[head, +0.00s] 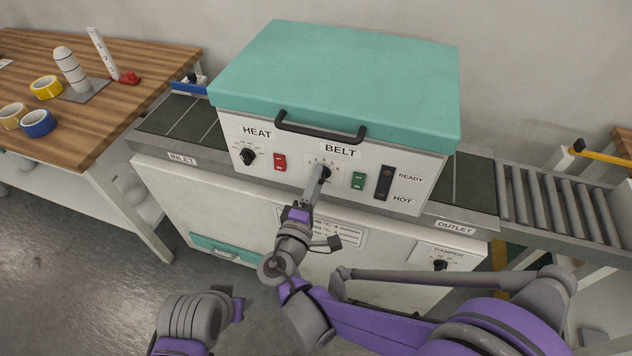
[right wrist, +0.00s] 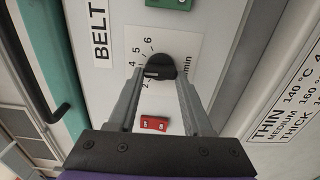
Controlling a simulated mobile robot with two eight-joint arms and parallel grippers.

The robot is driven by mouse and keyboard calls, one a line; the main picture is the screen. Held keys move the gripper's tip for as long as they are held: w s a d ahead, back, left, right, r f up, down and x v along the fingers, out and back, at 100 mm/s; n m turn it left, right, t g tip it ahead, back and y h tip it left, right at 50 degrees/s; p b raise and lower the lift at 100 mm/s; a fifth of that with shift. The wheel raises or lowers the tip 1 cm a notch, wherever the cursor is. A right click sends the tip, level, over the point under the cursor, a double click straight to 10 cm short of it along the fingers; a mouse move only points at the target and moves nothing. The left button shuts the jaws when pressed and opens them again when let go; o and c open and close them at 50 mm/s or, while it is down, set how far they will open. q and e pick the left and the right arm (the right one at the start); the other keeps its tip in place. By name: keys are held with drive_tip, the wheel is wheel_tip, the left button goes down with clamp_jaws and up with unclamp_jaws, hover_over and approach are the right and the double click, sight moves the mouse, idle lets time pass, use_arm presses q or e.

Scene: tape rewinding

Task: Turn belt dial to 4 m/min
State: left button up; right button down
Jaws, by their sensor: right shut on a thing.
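The belt dial (right wrist: 162,70) is a black knob on the white front panel, with a scale of numbers round it. In the right wrist view its white mark points left, between the 2 and the 4. In the head view the dial (head: 325,173) is partly hidden behind my right gripper (head: 318,172). My right gripper (right wrist: 158,76) is shut on the dial, with one finger on each side.
Beside the belt dial are a green switch (head: 358,180) and a red switch (head: 280,162). The heat dial (head: 248,157) is to the left. A black handle (head: 318,132) on the teal lid juts out above.

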idle(0.5)
drive_tip(key=shift+c, duration=1.6)
unclamp_jaws()
drive_tip(key=shift+w, duration=0.1)
use_arm(q)
drive_tip(key=shift+s, duration=0.1)
use_arm(e)
drive_tip(key=shift+s, duration=0.2)
